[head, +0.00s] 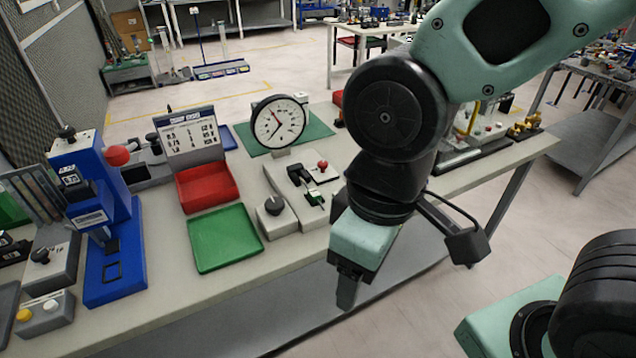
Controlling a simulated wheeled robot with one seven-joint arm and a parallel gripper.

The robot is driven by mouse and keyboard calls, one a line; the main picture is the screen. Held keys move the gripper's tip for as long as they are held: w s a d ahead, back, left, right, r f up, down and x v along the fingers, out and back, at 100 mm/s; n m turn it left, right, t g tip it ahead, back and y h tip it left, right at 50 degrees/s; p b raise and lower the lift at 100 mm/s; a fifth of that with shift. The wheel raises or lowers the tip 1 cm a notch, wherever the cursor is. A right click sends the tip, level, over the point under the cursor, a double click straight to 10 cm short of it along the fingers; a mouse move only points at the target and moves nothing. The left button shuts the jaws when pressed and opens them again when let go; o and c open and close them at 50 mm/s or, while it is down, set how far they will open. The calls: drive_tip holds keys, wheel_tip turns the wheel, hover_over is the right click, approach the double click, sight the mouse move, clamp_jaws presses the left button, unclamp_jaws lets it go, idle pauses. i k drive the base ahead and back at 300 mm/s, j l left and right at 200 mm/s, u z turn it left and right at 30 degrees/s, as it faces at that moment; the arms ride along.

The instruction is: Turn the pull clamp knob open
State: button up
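A light grey fixture (284,222) stands on the bench near its front edge. A round black knob with a pale pointer line (274,204) sits on its front left part. A black clamp piece (300,174) and a small red ball knob (322,165) are on its right part, with a small green part (316,198) below them. I cannot tell for sure which of these is the pull clamp knob. My gripper (347,292) hangs to the right of and in front of the fixture, pointing down, apart from it. Its fingers overlap from this side, so their opening is hidden.
A round dial gauge (279,123) stands behind the fixture. A green tray (224,238) and a red tray (208,188) lie left of it. A blue press (104,225) with a red ball stands further left. Open floor lies beyond the bench's front edge.

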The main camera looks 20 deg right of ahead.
sight(323, 165)
drive_tip(key=i+l+z, duration=0.1)
drive_tip(key=i+l, duration=0.2)
drive_tip(key=i+l+z, duration=0.15)
drive_tip(key=i, duration=0.4)
drive_tip(key=l, duration=0.1)
